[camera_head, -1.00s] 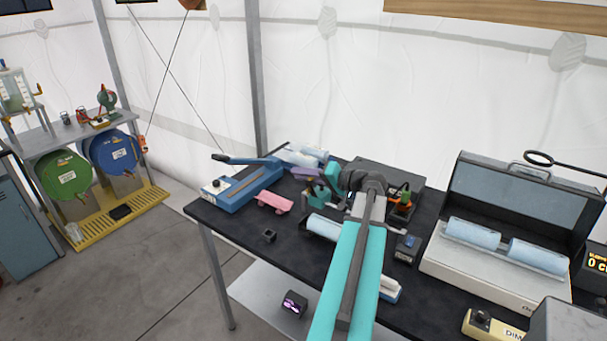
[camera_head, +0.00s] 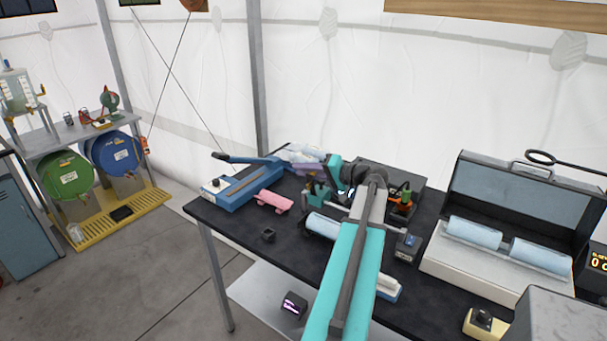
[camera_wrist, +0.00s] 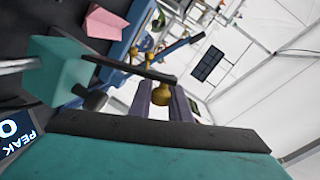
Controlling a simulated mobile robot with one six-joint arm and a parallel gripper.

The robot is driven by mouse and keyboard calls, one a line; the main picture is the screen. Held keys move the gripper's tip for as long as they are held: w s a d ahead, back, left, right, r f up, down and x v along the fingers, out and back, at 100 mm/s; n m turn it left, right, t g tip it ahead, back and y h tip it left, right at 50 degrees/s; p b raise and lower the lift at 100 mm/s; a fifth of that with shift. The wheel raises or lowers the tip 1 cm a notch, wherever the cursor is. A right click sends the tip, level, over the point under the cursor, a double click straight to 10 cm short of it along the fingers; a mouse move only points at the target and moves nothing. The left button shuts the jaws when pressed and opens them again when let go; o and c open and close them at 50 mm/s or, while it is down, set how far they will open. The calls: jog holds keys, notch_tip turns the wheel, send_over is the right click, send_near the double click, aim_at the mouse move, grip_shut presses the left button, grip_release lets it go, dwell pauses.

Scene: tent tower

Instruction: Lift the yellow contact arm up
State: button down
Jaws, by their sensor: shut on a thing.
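The yellow contact arm shows in the wrist view as a brass-yellow knob (camera_wrist: 161,97) at the tips of my gripper's purple fingers. My gripper (camera_wrist: 162,103) is shut on it; the finger tips partly hide it. A dark bar crosses just in front of the knob, and a teal block (camera_wrist: 58,72) with a metal rod stands to its left. In the head view my gripper (camera_head: 307,169) is over the back of the black table, above a small teal device (camera_head: 318,192). The contact arm is too small to make out there.
A blue lever device (camera_head: 240,186) and a pink block (camera_head: 275,201) lie left of my gripper. A dark box (camera_head: 385,177) is behind my arm. A grey case with pale blue rolls (camera_head: 472,233) stands at right. The table's front left is mostly clear.

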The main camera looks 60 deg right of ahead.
jog(key=shift+s+d, duration=0.2)
jog(key=shift+d, duration=0.15)
jog(key=c, duration=1.7)
grip_release()
jog(key=shift+o, duration=0.2)
jog(key=s+r+b, duration=0.2)
jog(key=s+b, duration=0.1)
jog(key=s, duration=1)
jog(key=shift+s+a+r+b, duration=0.2)
jog(key=shift+s+r+b, duration=0.1)
jog(key=shift+r, duration=0.05)
